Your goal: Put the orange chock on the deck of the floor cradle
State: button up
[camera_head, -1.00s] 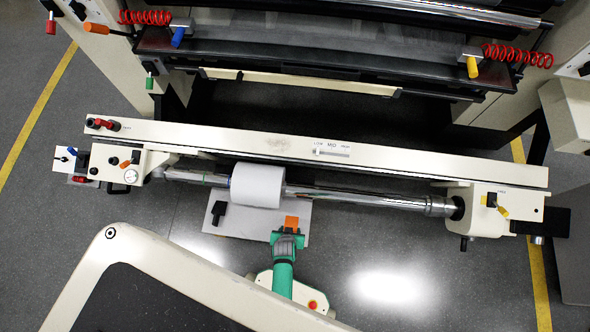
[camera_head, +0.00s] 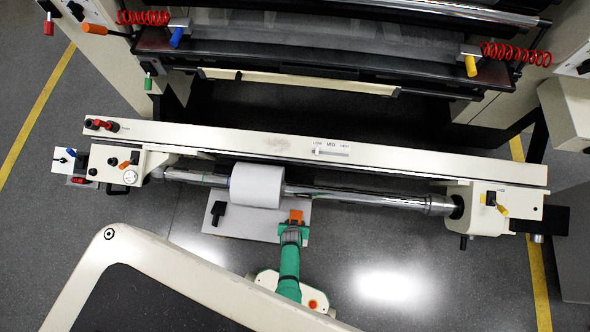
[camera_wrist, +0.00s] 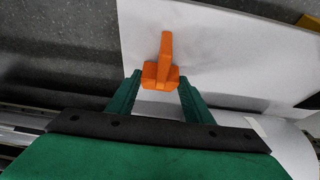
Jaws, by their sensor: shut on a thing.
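The orange chock (camera_head: 296,216) is a small block at the right part of the floor cradle's deck in the head view. In the wrist view the chock (camera_wrist: 162,66) has a narrow upright arm and a wider base. My green gripper (camera_head: 292,233) is shut on its base; the fingertips (camera_wrist: 160,86) are on either side of it. The pale grey deck (camera_head: 245,229) is a flat plate under the roll. It also shows in the wrist view (camera_wrist: 235,50) behind the chock. I cannot tell whether the chock touches the deck.
A white roll (camera_head: 257,186) on a chrome shaft (camera_head: 360,198) lies over the deck's far side. A black block (camera_head: 218,212) stands on the deck's left part. A long cream beam (camera_head: 230,142) runs behind the shaft. Bare deck lies between the black block and the chock.

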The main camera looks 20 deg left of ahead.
jog(key=shift+f, duration=0.1)
jog(key=o, duration=1.2)
jog(key=v, duration=1.1)
jog(key=shift+f, duration=0.1)
jog(key=s+d+r+m+t, duration=0.1)
jog(key=s+d+r+t, duration=0.1)
jog(key=r, duration=1.4)
jog(key=s+d+r+m+t, duration=0.1)
jog(key=s+d+r+t, duration=0.2)
jog(key=r, duration=1.4)
jog(key=s+d+r+m+t+h, duration=0.1)
jog(key=s+d+r+t, duration=0.2)
jog(key=r, duration=1.4)
jog(key=shift+s+d+t, duration=0.1)
jog(key=shift+d+t, duration=0.65)
jog(key=shift+t, duration=0.65)
